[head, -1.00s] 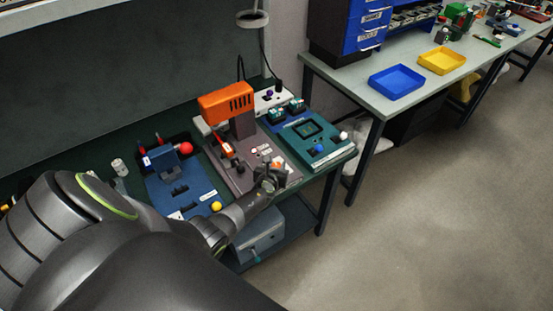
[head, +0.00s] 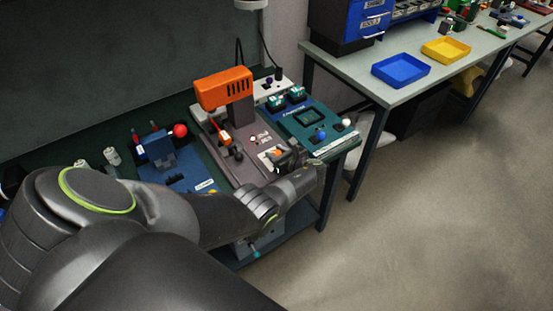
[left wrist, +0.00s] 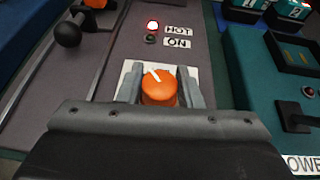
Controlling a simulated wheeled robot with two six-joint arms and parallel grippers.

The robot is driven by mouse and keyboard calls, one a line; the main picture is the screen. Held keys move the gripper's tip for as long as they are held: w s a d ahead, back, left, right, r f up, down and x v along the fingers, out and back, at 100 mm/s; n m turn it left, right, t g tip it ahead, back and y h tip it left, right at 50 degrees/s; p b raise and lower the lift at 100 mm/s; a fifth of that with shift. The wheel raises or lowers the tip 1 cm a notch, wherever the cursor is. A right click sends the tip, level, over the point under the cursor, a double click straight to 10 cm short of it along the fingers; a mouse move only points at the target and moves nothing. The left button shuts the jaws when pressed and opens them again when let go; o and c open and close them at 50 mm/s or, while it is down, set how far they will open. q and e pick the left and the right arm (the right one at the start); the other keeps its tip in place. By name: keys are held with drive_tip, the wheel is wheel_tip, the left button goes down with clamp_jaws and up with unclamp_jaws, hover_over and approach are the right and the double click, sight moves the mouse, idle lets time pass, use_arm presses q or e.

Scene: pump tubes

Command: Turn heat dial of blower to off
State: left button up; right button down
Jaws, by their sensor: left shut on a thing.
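The blower (head: 224,90) is an orange housing on a grey post and grey base plate (head: 240,170) on the bench. Its heat dial (left wrist: 158,88) is an orange knob with a white pointer line, on a white plate in the left wrist view. The pointer tilts to the upper left. My left gripper (left wrist: 160,88) is shut on the dial, one finger on each side. In the head view the left gripper (head: 284,155) is over the front of the base plate and partly hides the dial. My right gripper is not in view.
A teal station (head: 318,125) with blue and white knobs stands close to the right. A blue station (head: 165,155) with a red ball stands to the left. A black lever ball (left wrist: 67,34) is left of the dial. Blue and yellow trays lie on the far bench.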

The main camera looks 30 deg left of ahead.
use_arm(q)
drive_tip(key=shift+w+n+g+y+b, duration=0.1)
drive_tip(key=shift+n+g+y+b, duration=0.2)
drive_tip(key=shift+n+g+b, duration=0.6)
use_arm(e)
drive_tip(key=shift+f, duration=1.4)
use_arm(q)
drive_tip(key=shift+r, duration=0.1)
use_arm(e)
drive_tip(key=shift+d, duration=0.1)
use_arm(q)
drive_tip(key=o, duration=1)
drive_tip(key=p+v, duration=0.1)
drive_tip(key=v, duration=0.6)
drive_tip(key=shift+d, duration=0.1)
drive_tip(key=v, duration=1)
drive_tip(key=shift+w+r+b, duration=0.1)
drive_tip(key=shift+r+b, duration=0.05)
drive_tip(key=shift+b, duration=0.2)
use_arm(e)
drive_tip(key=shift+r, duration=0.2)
